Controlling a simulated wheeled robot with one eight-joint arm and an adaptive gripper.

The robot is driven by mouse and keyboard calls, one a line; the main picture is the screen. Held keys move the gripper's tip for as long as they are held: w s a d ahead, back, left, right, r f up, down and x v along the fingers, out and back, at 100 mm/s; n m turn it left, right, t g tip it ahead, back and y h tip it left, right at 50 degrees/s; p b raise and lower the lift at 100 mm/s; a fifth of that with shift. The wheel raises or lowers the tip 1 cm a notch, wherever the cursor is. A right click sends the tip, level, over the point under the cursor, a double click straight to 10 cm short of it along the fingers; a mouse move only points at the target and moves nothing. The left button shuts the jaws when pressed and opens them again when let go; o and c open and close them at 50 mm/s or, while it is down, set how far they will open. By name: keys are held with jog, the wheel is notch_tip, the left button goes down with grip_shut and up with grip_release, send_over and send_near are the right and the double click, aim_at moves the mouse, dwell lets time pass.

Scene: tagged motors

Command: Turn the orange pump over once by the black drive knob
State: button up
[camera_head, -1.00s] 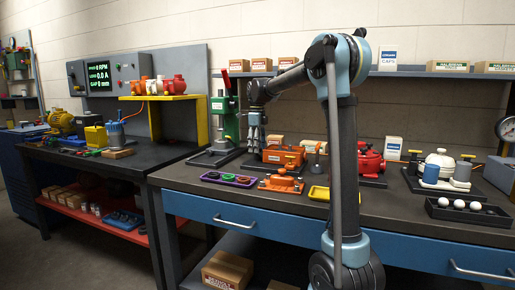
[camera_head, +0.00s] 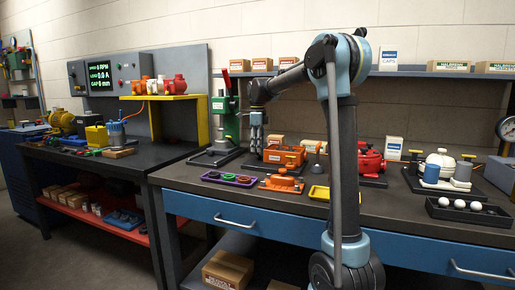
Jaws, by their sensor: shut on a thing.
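The knob itself is hidden by the fingers and too small to make out. My arm's upright link covers part of the bench to the right of the pump.
A green press (camera_head: 223,118) stands close left of my gripper. A purple tray (camera_head: 229,179) and a yellow tray (camera_head: 320,193) lie at the front. A red pump (camera_head: 371,161) and a white-lidded unit (camera_head: 439,165) stand right. A shelf (camera_head: 420,75) runs above.

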jog(key=shift+w+n, duration=0.15)
jog(key=shift+n, duration=1.65)
jog(key=o, duration=1.1)
jog(key=shift+c, duration=0.2)
